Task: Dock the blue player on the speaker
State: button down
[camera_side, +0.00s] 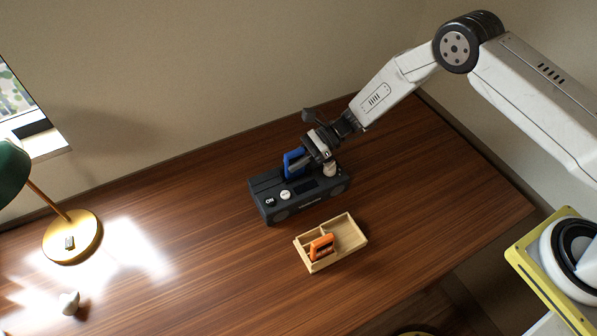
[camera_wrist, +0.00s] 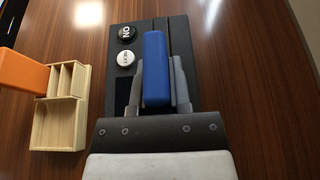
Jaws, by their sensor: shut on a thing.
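The blue player (camera_wrist: 156,68) is between the two fingers of my gripper (camera_wrist: 157,85), which is shut on it. In the side view the blue player (camera_side: 293,162) stands upright at the top of the dark speaker (camera_side: 278,212), toward its back edge. The speaker also shows in the wrist view (camera_wrist: 183,30), with slots along its top, a black "ON" knob (camera_wrist: 126,33) and a white knob (camera_wrist: 125,58). I cannot tell whether the player's lower end is in a slot or just above it; the player and fingers hide that spot.
A light wooden divided tray (camera_side: 350,240) stands in front of the speaker, with an orange thing (camera_side: 321,246) in it. A lamp with a gold base (camera_side: 72,238) and a small white object (camera_side: 69,302) are at the left. The table between is clear.

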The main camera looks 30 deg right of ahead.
jog(key=shift+f, duration=0.15)
jog(key=c, duration=0.6)
grip_release()
jog(key=shift+r, duration=0.25)
jog(key=v, duration=1.2)
jog(key=shift+f, duration=0.1)
